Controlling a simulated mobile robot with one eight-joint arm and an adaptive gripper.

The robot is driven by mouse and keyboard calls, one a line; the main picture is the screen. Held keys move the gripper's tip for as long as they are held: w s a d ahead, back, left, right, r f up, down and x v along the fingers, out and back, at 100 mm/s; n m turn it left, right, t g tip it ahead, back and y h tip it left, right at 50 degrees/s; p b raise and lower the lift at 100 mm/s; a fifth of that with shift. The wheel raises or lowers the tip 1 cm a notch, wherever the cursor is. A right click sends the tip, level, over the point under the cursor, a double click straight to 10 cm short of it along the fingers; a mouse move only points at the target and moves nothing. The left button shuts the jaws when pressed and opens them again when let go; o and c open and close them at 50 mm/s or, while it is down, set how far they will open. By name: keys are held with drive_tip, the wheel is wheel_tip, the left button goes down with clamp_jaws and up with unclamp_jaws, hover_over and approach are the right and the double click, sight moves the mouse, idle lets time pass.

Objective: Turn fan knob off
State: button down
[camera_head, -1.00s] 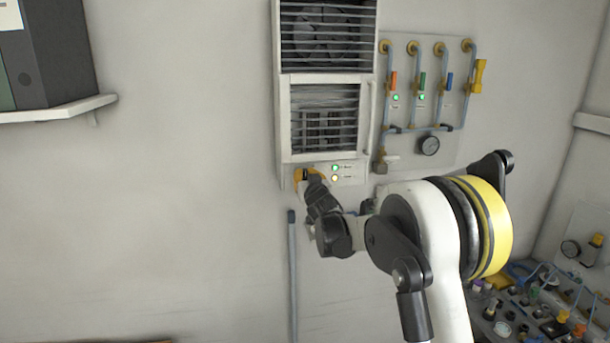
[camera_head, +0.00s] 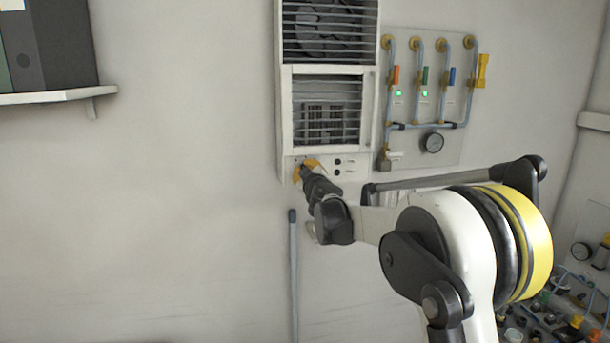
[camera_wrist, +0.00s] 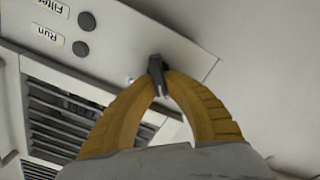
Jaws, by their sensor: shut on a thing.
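The fan unit (camera_head: 286,130) is a white wall box with dark louvres and a control strip at its bottom. The dark fan knob (camera_wrist: 157,72) sits on that strip, in the wrist view between my yellow fingertips. My gripper (camera_head: 303,171) is shut on the knob at the lower left of the unit; it also shows in the wrist view (camera_wrist: 160,78). In the head view the fingers mostly hide the knob. Two round indicators, Run (camera_wrist: 80,49) and Filter (camera_wrist: 86,21), are dark.
A panel of pipes (camera_head: 450,145) with coloured valves, lit green lamps and a gauge (camera_head: 432,143) hangs right of the unit. A grey vertical pipe (camera_head: 293,270) runs below my gripper. A shelf (camera_head: 60,97) is at the left; the wall between is clear.

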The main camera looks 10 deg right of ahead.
drive_tip(key=shift+n, duration=0.6)
drive_tip(key=c, duration=1.5)
unclamp_jaws()
drive_tip(key=shift+f, duration=0.1)
drive_tip(key=shift+o, duration=0.2)
drive_tip(key=s, duration=1.2)
